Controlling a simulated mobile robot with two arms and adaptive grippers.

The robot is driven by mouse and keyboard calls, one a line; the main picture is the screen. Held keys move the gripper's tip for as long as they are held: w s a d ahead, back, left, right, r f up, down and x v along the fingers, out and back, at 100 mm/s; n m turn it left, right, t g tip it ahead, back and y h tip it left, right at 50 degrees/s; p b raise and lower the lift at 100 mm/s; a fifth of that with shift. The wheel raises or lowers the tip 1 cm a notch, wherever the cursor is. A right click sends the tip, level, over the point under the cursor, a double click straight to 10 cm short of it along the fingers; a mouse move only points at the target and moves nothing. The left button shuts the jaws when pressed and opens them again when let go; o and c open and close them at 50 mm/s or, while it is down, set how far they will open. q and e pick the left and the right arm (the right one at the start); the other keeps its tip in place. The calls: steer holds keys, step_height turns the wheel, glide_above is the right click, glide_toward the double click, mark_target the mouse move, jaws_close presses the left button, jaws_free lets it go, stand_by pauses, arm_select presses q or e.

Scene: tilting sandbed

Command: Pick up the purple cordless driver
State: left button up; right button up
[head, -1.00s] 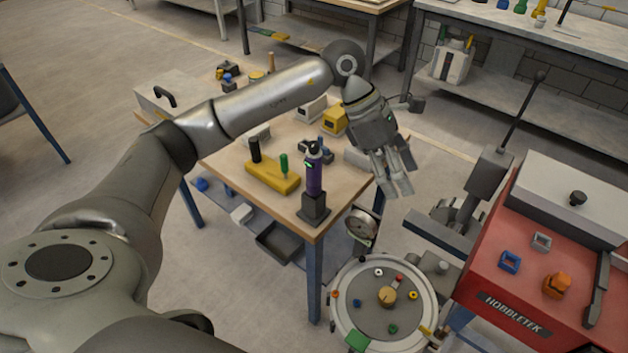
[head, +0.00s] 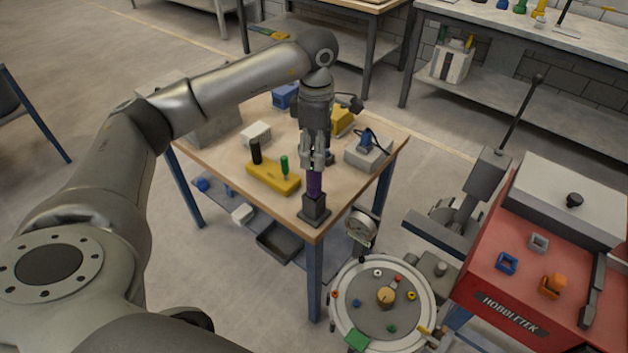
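The purple cordless driver (head: 314,186) stands upright in a dark grey block-like base (head: 315,209) at the front corner of the wooden table. My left gripper (head: 314,166) points straight down over it, with its fingers at the driver's upper part. The fingers hide the driver's top. I cannot tell whether they are closed on it or only beside it. My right gripper is not in view.
A yellow block (head: 272,176) holding a black and a green-handled tool stands just left of the driver. A grey box (head: 367,155) with a blue item sits to the right.

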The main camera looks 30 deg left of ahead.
mark_target(314, 187)
arm_select(q)
steer(key=f, duration=0.2)
steer(key=f+p, duration=0.1)
steer(key=f, duration=0.1)
steer(key=shift+s+a+f, duration=0.1)
steer(key=shift+s+f, duration=0.1)
steer(key=shift+f, duration=0.05)
steer(key=c, duration=1.2)
